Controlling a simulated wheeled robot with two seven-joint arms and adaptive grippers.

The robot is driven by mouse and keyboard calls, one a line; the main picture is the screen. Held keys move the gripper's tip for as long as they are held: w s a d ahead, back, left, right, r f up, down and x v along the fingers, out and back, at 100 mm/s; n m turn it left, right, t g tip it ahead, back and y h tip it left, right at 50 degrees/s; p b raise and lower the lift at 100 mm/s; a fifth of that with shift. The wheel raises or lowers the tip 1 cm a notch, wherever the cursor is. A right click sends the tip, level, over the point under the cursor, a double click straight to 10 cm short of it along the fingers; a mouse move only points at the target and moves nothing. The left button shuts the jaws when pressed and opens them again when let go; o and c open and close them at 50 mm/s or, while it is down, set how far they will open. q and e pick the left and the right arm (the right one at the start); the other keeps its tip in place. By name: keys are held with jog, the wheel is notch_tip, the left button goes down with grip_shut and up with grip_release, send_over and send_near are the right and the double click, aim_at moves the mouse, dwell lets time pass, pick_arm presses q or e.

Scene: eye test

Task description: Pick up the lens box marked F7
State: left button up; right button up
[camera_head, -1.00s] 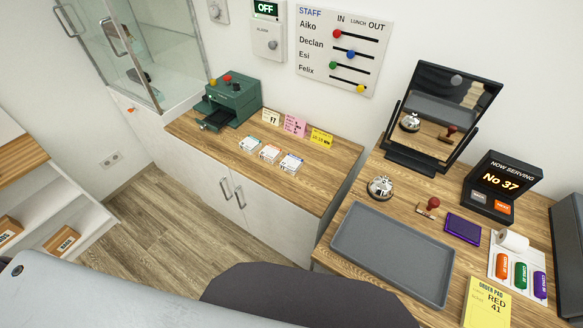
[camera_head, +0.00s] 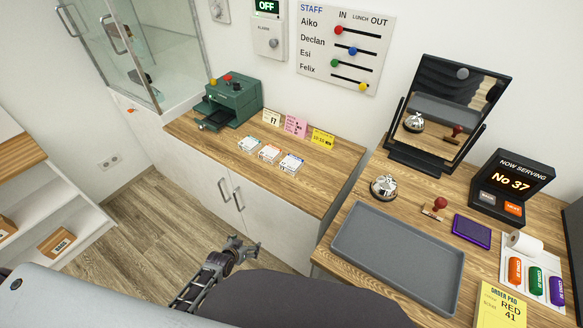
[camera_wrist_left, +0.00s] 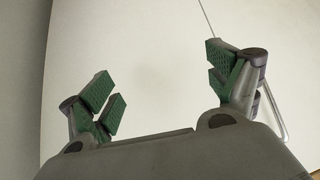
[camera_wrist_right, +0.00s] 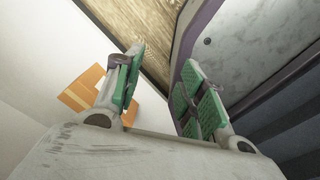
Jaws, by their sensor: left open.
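My left gripper (camera_head: 252,248) is low in front of the white cabinet, below the counter and apart from the boxes. Its fingers are spread and empty in the left wrist view (camera_wrist_left: 165,85). My right gripper (camera_wrist_right: 162,90) is open and empty in its wrist view.
A green machine (camera_head: 230,103) stands left of the boxes; pink (camera_head: 295,126) and yellow (camera_head: 322,139) cards stand behind. Cabinet handles (camera_head: 238,198) stick out below the counter. The right desk holds a grey tray (camera_head: 397,255), bell (camera_head: 384,188) and mirror (camera_head: 445,115).

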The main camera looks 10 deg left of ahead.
pick_arm(q)
jog(key=w+d+r+t+h, duration=0.1)
jog(key=w+d+r, duration=0.1)
jog(key=r, duration=0.6)
jog(key=w+d+r+m+t+h+b, duration=0.1)
jog(key=w+r, duration=0.4)
jog(key=r, duration=0.4)
jog(key=w+d+r+t+h, duration=0.1)
jog(key=w+r, duration=0.3)
jog(key=r, duration=0.4)
jog(key=shift+w+d+r+t+b, duration=0.1)
jog(key=shift+d+r+t+b, duration=0.3)
jog(key=shift+d, duration=0.4)
notch_tip(320, 180, up, 7)
jog(key=m+h, duration=0.1)
jog(key=m, duration=0.1)
send_over(264, 186)
jog(key=s+d, duration=0.2)
jog(key=s, duration=0.1)
jog(key=shift+s, duration=0.2)
pick_arm(e)
jog(key=shift+d+f, duration=0.7)
jog(key=shift+f, duration=0.3)
pick_arm(q)
jog(key=shift+w, duration=0.1)
pick_arm(e)
jog(key=shift+d, duration=0.1)
